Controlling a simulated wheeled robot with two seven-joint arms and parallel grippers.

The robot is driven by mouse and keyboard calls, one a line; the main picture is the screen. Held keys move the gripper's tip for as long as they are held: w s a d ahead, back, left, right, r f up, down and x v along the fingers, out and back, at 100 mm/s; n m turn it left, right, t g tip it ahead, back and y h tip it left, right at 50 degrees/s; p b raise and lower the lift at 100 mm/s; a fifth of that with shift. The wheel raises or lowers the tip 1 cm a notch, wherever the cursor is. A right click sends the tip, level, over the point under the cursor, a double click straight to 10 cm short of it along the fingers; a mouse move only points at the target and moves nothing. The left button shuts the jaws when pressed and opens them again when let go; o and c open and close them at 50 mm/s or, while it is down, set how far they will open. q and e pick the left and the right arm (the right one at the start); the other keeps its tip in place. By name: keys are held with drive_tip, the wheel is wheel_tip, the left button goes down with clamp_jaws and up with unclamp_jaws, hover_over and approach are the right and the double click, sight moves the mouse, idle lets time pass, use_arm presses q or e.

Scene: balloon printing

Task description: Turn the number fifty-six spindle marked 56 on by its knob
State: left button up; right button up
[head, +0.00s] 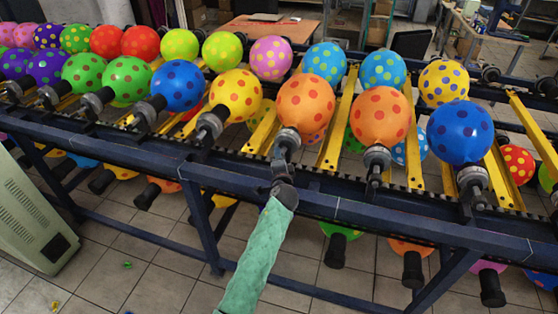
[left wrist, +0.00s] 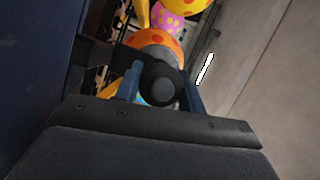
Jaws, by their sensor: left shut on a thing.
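An orange balloon with red dots (head: 306,103) sits on a grey and black spindle (head: 287,140) in the front row of the rack. No number 56 is legible in either view. My left gripper (head: 283,171) is at the lower end of this spindle, its arm coming up from below. In the left wrist view, the two fingers of my left gripper (left wrist: 162,84) are on either side of a round black knob (left wrist: 163,86), shut on it. The orange balloon (left wrist: 155,42) shows behind the knob. My right gripper is not in view.
A dark blue rail (head: 190,159) runs along the rack's front, below the spindles. Neighbouring spindles hold a yellow balloon (head: 236,95) on the left and another orange balloon (head: 380,116) on the right. More balloons hang below. Tiled floor (head: 130,275) lies open in front.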

use_arm(q)
drive_tip(key=o, duration=1)
drive_tip(key=shift+d, duration=0.1)
drive_tip(key=shift+s, duration=0.25)
drive_tip(key=s+b, duration=0.1)
drive_tip(key=s, duration=0.2)
drive_tip(key=s+b, duration=0.1)
drive_tip(key=s, duration=0.2)
drive_tip(key=shift+d+r, duration=0.1)
drive_tip(key=shift+d, duration=0.1)
drive_tip(key=shift+s+r, duration=0.2)
drive_tip(key=shift+s, duration=0.45)
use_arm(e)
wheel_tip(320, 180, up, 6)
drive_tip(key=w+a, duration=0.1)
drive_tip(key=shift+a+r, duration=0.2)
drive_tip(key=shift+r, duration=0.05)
